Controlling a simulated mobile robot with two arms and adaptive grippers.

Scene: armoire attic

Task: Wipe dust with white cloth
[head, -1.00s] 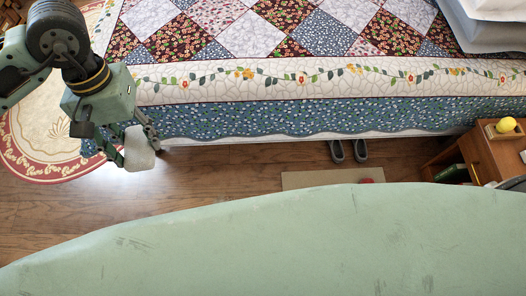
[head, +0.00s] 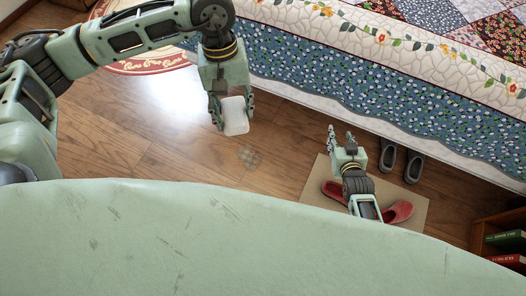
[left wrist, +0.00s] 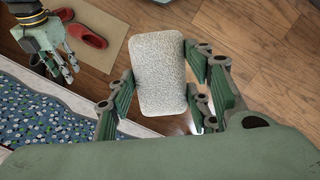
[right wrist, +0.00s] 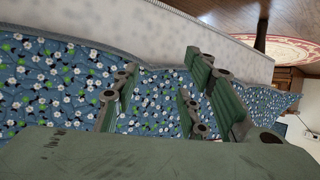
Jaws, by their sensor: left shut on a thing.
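The white cloth (head: 235,116) is a pale, rounded block shape between the fingers of my left gripper (head: 233,108). It fills the space between the fingers in the left wrist view (left wrist: 158,72). The left gripper points down above the wood floor. A faint greyish dust patch (head: 250,157) lies on the floor, a little below and right of the cloth in the head view. My right gripper (head: 341,136) is over the beige mat, with its fingers apart and empty, facing the bed side. It also shows in the left wrist view (left wrist: 62,62).
The bed with a floral quilt (head: 400,100) fills the upper right. Red slippers (head: 398,212) lie on the beige mat (head: 312,200), and grey slippers (head: 414,166) stand beside it. A shelf with books (head: 505,240) is lower right. Open floor lies at left.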

